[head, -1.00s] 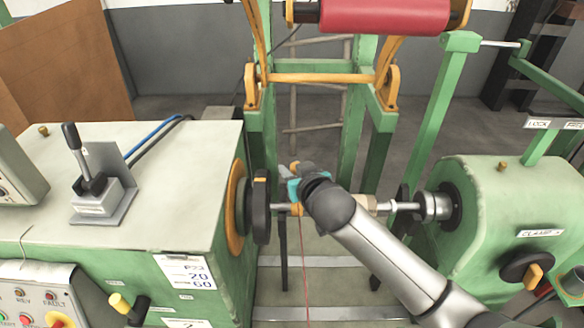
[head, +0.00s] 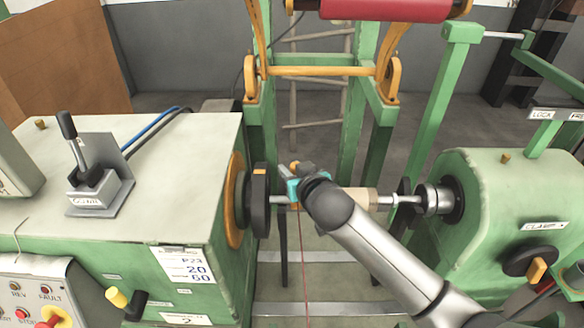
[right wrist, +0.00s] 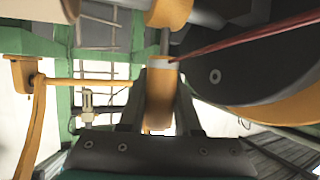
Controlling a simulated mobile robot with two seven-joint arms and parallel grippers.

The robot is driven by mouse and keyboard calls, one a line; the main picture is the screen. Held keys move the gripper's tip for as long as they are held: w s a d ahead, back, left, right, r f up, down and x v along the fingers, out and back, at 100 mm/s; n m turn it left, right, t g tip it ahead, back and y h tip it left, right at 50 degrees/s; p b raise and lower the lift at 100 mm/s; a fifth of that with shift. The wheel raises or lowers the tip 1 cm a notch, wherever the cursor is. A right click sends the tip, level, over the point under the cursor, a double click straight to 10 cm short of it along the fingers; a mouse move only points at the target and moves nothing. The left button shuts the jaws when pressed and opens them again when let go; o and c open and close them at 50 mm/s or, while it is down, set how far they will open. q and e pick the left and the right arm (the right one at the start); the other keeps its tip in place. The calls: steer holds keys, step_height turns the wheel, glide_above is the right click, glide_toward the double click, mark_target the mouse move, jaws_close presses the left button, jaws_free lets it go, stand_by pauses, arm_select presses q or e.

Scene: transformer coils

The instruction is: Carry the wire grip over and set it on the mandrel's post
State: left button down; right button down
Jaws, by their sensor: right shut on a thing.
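My right gripper (head: 290,172) is above the left end of the mandrel (head: 360,198), close to the dark faceplate. In the right wrist view its fingers (right wrist: 160,105) are shut on the wire grip (right wrist: 158,98), an orange block with a grey end. A thin grey post (right wrist: 165,42) stands in line with that end and runs to an orange part of the mandrel (right wrist: 168,13). I cannot tell whether the grip and post touch. A red wire (right wrist: 235,38) runs from near the grip's end. My left gripper is not in view.
The headstock's dark faceplate (head: 261,205) is close on the left, and the wrist view shows it large (right wrist: 240,65). The tailstock (head: 500,195) stands on the right. A yellow crossbar (head: 320,71) and a red roll (head: 385,8) are behind.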

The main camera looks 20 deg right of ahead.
steer(key=shift+f+b, duration=0.5)
steer(key=shift+f, duration=0.55)
stand_by(0.4)
steer(key=c, duration=0.5)
jaws_free()
steer(key=shift+s, duration=0.1)
steer(key=v, duration=1.5)
steer(key=shift+r, duration=0.1)
